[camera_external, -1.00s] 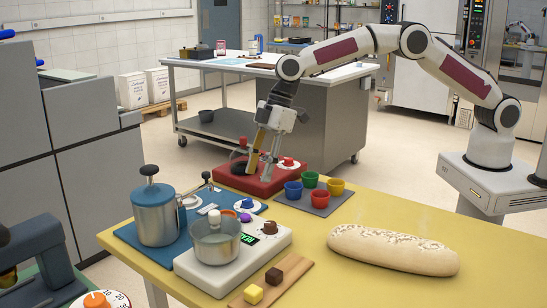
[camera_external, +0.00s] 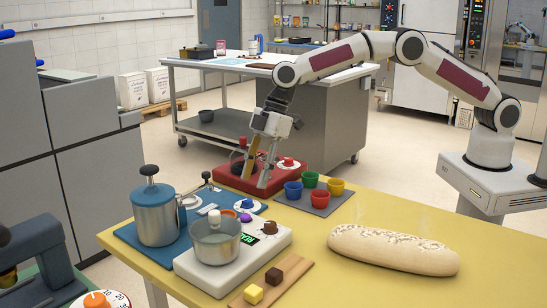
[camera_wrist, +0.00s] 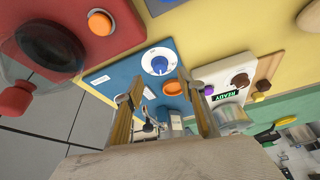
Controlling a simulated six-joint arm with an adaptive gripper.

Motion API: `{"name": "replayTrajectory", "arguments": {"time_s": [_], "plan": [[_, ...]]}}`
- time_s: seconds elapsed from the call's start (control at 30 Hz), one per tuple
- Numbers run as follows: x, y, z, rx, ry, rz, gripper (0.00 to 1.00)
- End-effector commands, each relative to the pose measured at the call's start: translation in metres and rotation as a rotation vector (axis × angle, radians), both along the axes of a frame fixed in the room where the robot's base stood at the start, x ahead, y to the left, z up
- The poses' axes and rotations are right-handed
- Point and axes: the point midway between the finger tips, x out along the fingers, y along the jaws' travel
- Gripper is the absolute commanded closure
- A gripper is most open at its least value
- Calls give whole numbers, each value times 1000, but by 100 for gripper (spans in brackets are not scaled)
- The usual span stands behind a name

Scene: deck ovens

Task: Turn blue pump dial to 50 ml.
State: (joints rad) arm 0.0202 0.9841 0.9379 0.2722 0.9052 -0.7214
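The blue pump dial is a white disc with a blue knob (camera_external: 249,205), on the blue base beside the metal pump canister (camera_external: 156,215). In the wrist view the dial (camera_wrist: 159,63) shows whole, just beyond the fingertips; its markings are too small to read. The blue base (camera_wrist: 130,72) lies around it. My gripper (camera_external: 255,181) is over the red device, behind the dial in the external view, and not touching the dial. In the wrist view my gripper (camera_wrist: 158,85) is open, with nothing between its fingers.
The red device (camera_external: 228,177) stands behind the pump. Colored cups (camera_external: 293,190) are to its right. A white scale (camera_external: 270,243) with a steel pot (camera_external: 214,242) stands in front of the pump base.

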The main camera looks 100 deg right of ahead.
Motion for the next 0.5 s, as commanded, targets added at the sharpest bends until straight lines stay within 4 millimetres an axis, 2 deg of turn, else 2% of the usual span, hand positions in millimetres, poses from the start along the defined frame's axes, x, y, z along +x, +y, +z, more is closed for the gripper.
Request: {"name": "replayTrajectory", "arguments": {"time_s": [0.23, 0.5], "plan": [[8, 6, -26, 0, 2, -1, 61], [16, 10, -46, 0, 0, -1, 61]]}}
